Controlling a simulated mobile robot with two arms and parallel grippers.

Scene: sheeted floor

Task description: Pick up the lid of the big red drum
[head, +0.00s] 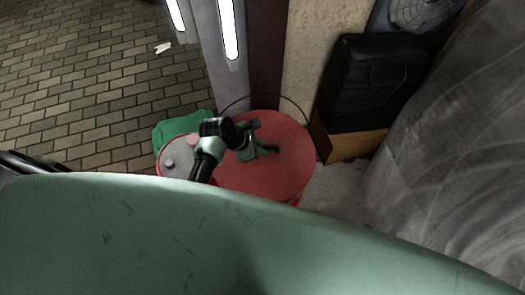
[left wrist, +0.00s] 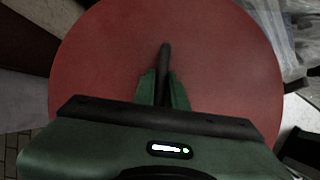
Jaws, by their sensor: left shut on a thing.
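The big red drum's lid (head: 285,172) is a round red disc in the middle of the head view, and it fills much of the left wrist view (left wrist: 110,55). A dark bar-like handle (left wrist: 164,62) stands out on the lid. My left gripper (head: 268,150) is over the lid, and its green fingers (left wrist: 162,90) are closed on both sides of the handle. The near side of the drum is hidden behind a large green surface of my own body. I cannot tell if the lid is seated or raised. My right gripper is not in view.
A smaller drum (head: 176,162) with a grey top stands close at the left, beside a green object (head: 180,128). A black case (head: 368,85) on a brown box (head: 345,141) stands at the right. Plastic sheeting (head: 450,150) hangs at the far right. Brick paving at left is mostly clear.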

